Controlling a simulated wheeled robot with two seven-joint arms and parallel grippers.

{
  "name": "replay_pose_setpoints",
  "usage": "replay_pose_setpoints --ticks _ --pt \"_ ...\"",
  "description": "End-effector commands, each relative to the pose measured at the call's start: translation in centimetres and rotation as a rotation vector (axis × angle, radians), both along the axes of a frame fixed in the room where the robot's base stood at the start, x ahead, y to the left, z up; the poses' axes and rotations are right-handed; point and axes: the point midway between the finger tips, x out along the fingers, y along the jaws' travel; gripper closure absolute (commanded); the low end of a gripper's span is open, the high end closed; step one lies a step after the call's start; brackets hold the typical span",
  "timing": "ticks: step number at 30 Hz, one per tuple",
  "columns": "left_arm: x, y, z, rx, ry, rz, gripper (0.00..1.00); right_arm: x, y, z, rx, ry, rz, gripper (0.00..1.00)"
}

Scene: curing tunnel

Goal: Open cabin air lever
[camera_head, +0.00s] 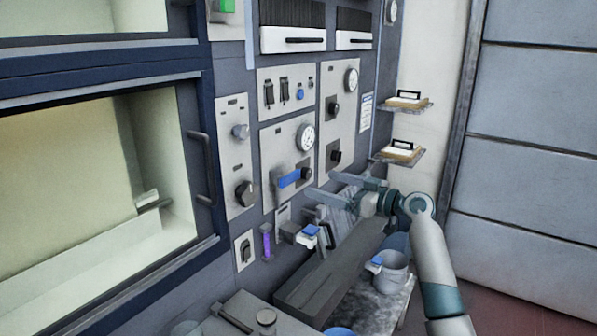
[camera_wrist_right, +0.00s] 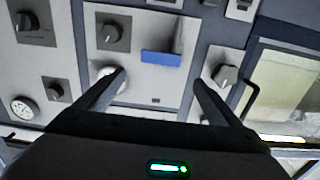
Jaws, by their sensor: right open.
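A blue lever (camera_head: 290,178) sits on a light grey panel below a round gauge. Its blue handle points left, roughly level, from a dark pivot. In the right wrist view the blue handle (camera_wrist_right: 161,58) lies between the lines of the two fingers, beyond their tips. My right gripper (camera_head: 319,183) is open and empty, close in front of the panel to the right of the lever; it also shows in the wrist view (camera_wrist_right: 160,78). I see no contact with the lever. The panel's labels are too small to read. My left gripper is not in view.
A black knob (camera_head: 245,193) is left of the lever. Below are a purple tube (camera_head: 266,241) and a small blue-topped fitting (camera_head: 310,230). A dark grey long box (camera_head: 325,283) and a bucket (camera_head: 390,277) stand under my right arm. An oven door handle (camera_head: 201,165) projects at left.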

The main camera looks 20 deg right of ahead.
Motion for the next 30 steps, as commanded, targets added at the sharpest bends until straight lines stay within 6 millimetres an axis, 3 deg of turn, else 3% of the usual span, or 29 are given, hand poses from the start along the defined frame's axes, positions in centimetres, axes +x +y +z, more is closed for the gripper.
replay_pose_setpoints --ticks 6,15,30 --pt "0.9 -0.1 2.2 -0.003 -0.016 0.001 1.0 3.2 2.7 0.5 0.003 0.001 0.003 0.12" --pt "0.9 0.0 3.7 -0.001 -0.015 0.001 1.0 6.6 5.2 0.3 0.002 0.0 0.001 0.12" --pt "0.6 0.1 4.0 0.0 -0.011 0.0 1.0 7.5 5.9 0.0 0.0 0.0 0.0 0.12"
